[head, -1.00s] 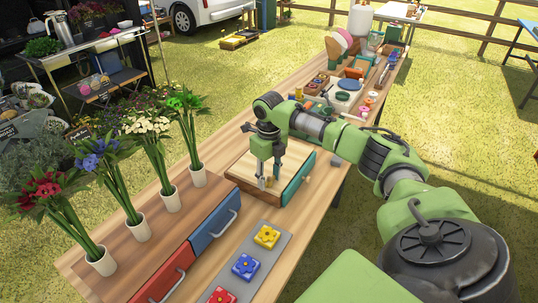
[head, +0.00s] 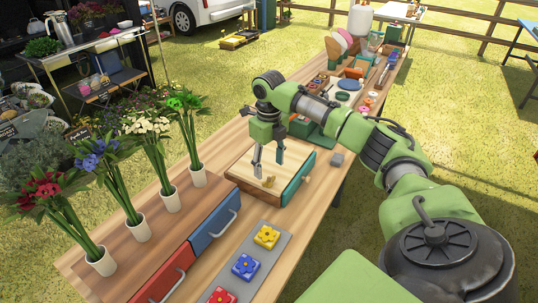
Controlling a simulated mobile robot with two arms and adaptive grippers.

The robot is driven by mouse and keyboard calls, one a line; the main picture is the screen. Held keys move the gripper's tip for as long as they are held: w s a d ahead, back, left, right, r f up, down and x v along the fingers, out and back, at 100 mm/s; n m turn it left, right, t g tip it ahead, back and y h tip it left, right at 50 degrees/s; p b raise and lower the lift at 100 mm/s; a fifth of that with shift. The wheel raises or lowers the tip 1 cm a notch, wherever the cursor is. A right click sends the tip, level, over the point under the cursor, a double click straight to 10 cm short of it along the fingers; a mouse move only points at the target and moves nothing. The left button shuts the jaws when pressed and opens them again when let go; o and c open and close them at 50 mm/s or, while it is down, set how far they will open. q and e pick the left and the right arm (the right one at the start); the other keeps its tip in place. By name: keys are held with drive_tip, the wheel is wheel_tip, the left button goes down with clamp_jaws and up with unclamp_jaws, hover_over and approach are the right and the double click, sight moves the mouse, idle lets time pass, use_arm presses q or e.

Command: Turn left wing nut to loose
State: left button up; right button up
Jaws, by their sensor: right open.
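A small brass wing nut (head: 268,181) sits on the pale wooden top of a flower press (head: 247,169) with a teal side. My right gripper (head: 269,164) hangs just behind and above the wing nut, with its two fingers pointing down and spread apart. It is open and holds nothing. The nut is clear of the fingers. A small light knob (head: 307,180) shows at the press's right side; I cannot tell what it is. My left gripper is out of view.
White vases with flowers, including a red bunch (head: 45,189), stand at the left. A blue drawer front (head: 211,233) and a red one (head: 165,277) are nearer. A grey tray (head: 280,244) holds coloured flower blocks. Craft items crowd the table's far end.

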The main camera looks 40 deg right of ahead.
sight(269, 179)
wheel_tip(269, 179, up, 6)
drive_tip(key=shift+r, duration=0.2)
